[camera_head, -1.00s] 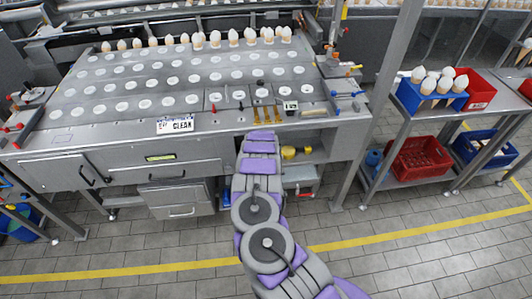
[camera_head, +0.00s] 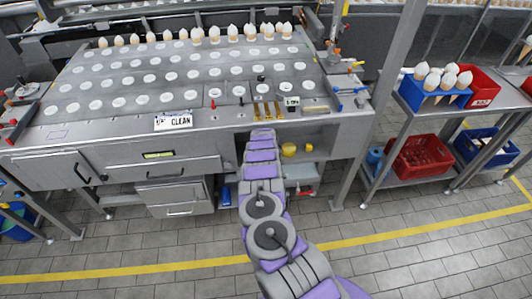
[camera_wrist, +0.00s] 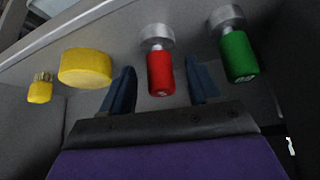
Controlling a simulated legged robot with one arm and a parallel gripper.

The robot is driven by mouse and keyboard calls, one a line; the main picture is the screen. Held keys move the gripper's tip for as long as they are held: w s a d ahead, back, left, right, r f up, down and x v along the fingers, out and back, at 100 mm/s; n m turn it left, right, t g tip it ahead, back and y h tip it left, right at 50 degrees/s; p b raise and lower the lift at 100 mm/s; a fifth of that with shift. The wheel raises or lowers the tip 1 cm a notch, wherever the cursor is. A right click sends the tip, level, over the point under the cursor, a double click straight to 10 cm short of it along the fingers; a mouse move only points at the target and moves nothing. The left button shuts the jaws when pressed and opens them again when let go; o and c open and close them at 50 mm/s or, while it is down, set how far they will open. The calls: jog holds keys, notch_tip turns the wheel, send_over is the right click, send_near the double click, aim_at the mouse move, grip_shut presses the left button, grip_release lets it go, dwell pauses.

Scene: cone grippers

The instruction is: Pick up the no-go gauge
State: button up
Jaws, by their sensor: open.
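The no-go gauge (camera_wrist: 160,72), taken to be the red-handled one, has a silver metal head pointing away from me. In the wrist view it lies in the gap between the fingers of my gripper (camera_wrist: 160,68). My gripper is open, with one dark blue finger on each side of the red handle. Whether either finger touches it I cannot tell. A similar green-handled gauge (camera_wrist: 238,55) lies just right of the right finger; its small pale marking is unclear. In the head view my arm reaches to the counter's front, and the fingers and both gauges are hidden.
A yellow round piece (camera_wrist: 85,67) and a small yellow part with a brassy top (camera_wrist: 40,90) lie left of the left finger. In the head view, the counter (camera_head: 225,116) overhangs the open shelf bay. A metal post (camera_head: 377,110) stands to the right.

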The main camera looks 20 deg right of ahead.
jog(key=shift+f, duration=0.5)
jog(key=shift+w+d+f, duration=0.1)
jog(key=shift+w, duration=0.15)
grip_shut()
